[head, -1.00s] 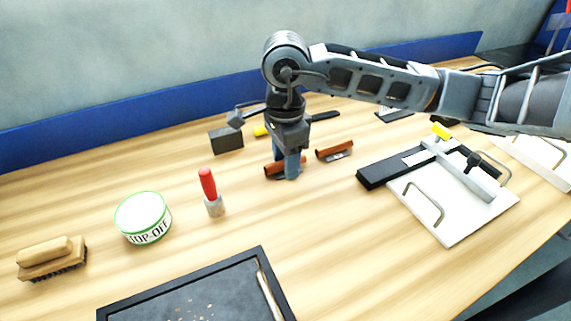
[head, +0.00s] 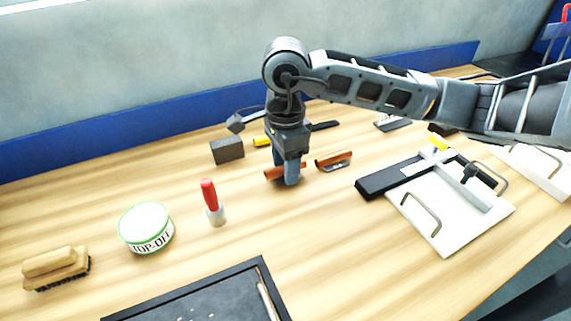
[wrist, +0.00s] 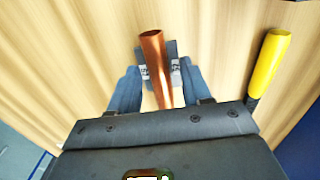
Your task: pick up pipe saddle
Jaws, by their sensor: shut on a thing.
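The pipe saddle (head: 274,174) is a copper-coloured tube with a grey plate at it. In the wrist view the tube (wrist: 153,45) runs lengthwise between the two blue-grey fingers, with the grey plate showing near the fingertips. My gripper (head: 288,180) points down and is shut on it, with a finger hiding its middle in the head view. It is at or very near the table top; I cannot tell whether it is clear of the wood. A second, similar copper piece with a grey base (head: 333,159) lies just to the right.
A dark block (head: 227,151) and a yellow-handled tool (head: 262,141) lie behind. A red-handled tool (head: 210,195), a tin (head: 146,226) and a brush (head: 55,268) are to the left. A black tray (head: 190,297) is in front, a white board (head: 440,230) to the right.

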